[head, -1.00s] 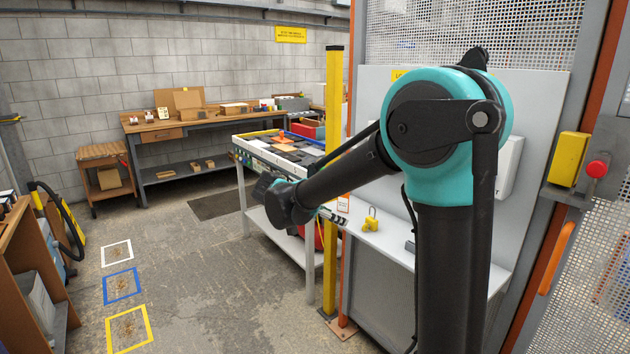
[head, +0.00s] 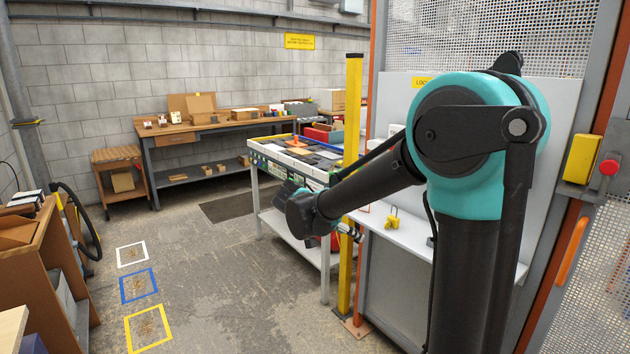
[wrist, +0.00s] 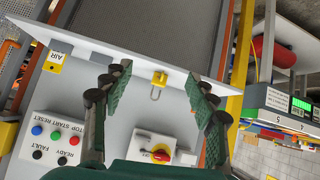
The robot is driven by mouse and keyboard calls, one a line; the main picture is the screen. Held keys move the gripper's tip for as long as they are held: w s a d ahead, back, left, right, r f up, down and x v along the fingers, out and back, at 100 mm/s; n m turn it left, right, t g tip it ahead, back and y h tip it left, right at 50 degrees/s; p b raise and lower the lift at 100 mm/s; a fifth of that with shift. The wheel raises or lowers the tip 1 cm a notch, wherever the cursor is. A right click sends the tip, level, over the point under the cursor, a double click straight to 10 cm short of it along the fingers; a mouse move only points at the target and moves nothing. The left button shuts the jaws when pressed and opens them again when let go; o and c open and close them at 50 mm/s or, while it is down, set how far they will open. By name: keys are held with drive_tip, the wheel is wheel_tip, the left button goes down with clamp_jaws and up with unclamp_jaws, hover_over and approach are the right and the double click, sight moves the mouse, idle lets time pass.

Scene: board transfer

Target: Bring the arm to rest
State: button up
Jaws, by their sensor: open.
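My arm (head: 470,140), teal and black, stands at the right of the head view with its forearm reaching down and left. My gripper (wrist: 160,93) shows in the wrist view with its two green-padded fingers apart and nothing between them. Beyond the fingers is a pale panel or shelf with a yellow padlock (wrist: 159,78) on it. In the head view the gripper's fingers are mostly hidden behind the wrist, near the yellow post.
A yellow post (head: 351,180) stands close to the forearm. A cart (head: 262,150) with boards is behind it. A control box with buttons (wrist: 60,137) and a red rotary switch (wrist: 161,155) are near the fingers.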

drive_tip(key=s+d+f+n+g+y, duration=0.2)
drive_tip(key=s+d+f+n+y, duration=0.2)
drive_tip(key=s+d+f, duration=0.6)
drive_tip(key=s+f+n+y, duration=0.4)
drive_tip(key=s+f+n, duration=0.1)
drive_tip(key=s, duration=0.7)
drive_tip(key=shift+s+a+f, duration=0.2)
drive_tip(key=shift+s+f, duration=0.15)
drive_tip(key=shift+f, duration=0.15)
